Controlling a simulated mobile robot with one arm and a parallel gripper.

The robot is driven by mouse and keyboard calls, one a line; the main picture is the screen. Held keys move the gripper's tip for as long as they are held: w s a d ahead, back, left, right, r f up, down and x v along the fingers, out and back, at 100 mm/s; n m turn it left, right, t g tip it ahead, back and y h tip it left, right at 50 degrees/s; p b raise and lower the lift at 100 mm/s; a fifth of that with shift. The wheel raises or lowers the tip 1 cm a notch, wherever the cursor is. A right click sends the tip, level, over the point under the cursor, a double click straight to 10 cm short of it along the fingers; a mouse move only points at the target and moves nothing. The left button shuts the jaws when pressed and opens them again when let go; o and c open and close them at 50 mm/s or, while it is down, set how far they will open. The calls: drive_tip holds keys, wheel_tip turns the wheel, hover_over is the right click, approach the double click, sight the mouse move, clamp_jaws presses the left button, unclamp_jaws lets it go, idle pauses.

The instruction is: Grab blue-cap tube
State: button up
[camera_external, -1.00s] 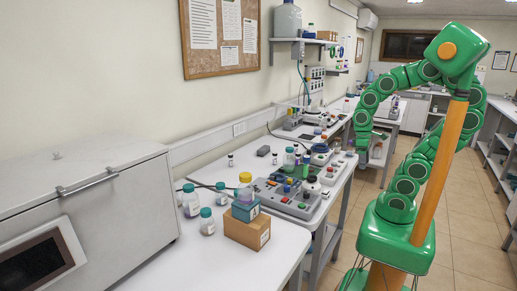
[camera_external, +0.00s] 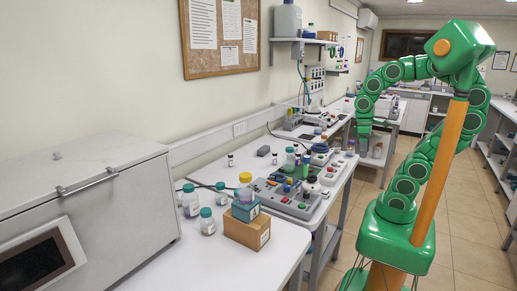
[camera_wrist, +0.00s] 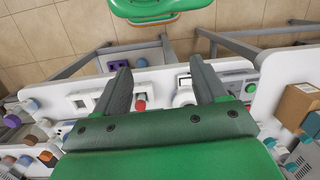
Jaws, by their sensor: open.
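My gripper (camera_external: 364,150) hangs over the right edge of the white bench, fingers pointing down. In the wrist view its two dark fingers (camera_wrist: 160,66) are wide apart with nothing held between them. Below them are a red knob (camera_wrist: 140,105) and grey devices on the bench.
A tan box (camera_external: 245,229) and capped jars (camera_external: 207,222) stand on the near white table. A grey control panel (camera_external: 285,197) and bottles crowd the bench behind. Tiled floor (camera_external: 470,200) is open at the right. A grey oven (camera_external: 80,210) fills the left.

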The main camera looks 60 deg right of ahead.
drive_tip(key=w+a+f+n+t+y, duration=0.1)
drive_tip(key=w+a+n+y, duration=0.1)
drive_tip(key=w+n+y, duration=0.9)
drive_tip(key=w+d+n+t, duration=0.1)
drive_tip(key=w+d+t, duration=0.5)
drive_tip(key=w+d, duration=0.6)
approach(304, 161)
drive_tip(key=a+f, duration=0.1)
drive_tip(key=shift+y, duration=0.3)
drive_tip(key=shift+w+d+f+x, duration=0.1)
drive_tip(key=shift+x, duration=1.35)
drive_tip(key=shift+w+d+f+x, duration=0.1)
drive_tip(key=shift+x, duration=1.35)
drive_tip(key=shift+w+d+f+x, duration=0.1)
drive_tip(key=shift+x, duration=1.4)
